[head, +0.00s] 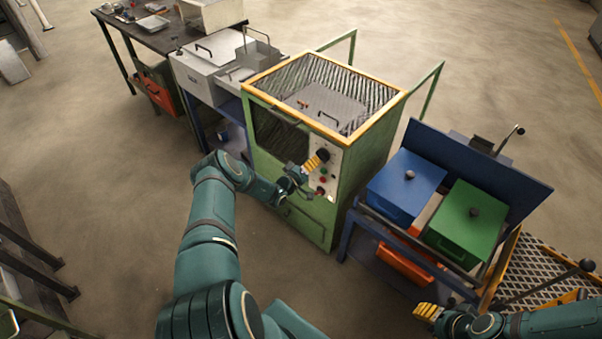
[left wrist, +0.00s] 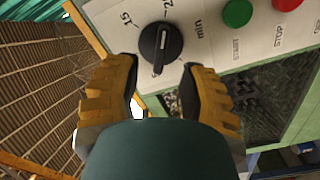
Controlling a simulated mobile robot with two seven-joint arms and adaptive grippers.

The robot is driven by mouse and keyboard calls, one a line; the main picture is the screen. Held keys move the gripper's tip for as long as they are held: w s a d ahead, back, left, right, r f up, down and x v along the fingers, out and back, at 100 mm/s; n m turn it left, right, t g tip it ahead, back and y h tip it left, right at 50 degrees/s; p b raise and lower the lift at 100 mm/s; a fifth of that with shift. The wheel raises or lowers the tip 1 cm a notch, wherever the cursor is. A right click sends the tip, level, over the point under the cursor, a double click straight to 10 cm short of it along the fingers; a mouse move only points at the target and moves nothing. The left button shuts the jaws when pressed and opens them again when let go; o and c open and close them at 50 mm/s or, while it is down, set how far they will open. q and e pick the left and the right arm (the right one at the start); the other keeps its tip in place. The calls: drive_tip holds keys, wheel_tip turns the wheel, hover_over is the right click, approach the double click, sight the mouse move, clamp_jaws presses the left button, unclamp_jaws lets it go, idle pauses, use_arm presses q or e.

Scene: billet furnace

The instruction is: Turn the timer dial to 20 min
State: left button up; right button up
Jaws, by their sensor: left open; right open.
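The timer dial (left wrist: 161,45) is a round black knob with a white pointer line on the pale control panel (left wrist: 210,20) of the green furnace (head: 300,215). In the left wrist view, "15" is printed to its upper left, a partly cut-off number at the top and "min" to its right. The pointer appears to aim upward. The dial also shows in the head view (head: 324,155). My left gripper (left wrist: 160,72) is open, its yellow fingertips just below and to either side of the dial, apparently not gripping it. My right gripper (head: 427,311) is open and away from the panel.
A green button (left wrist: 237,13) and a red button (left wrist: 287,4) sit beside the dial. A cart with a blue box (head: 405,185) and a green box (head: 466,222) stands right of the furnace. A grey metal box (head: 208,68) stands left. Open floor lies in front.

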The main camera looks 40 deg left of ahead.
use_arm(q)
drive_tip(key=s, duration=0.7)
drive_tip(key=shift+s+a, duration=0.2)
drive_tip(key=shift+a, duration=0.05)
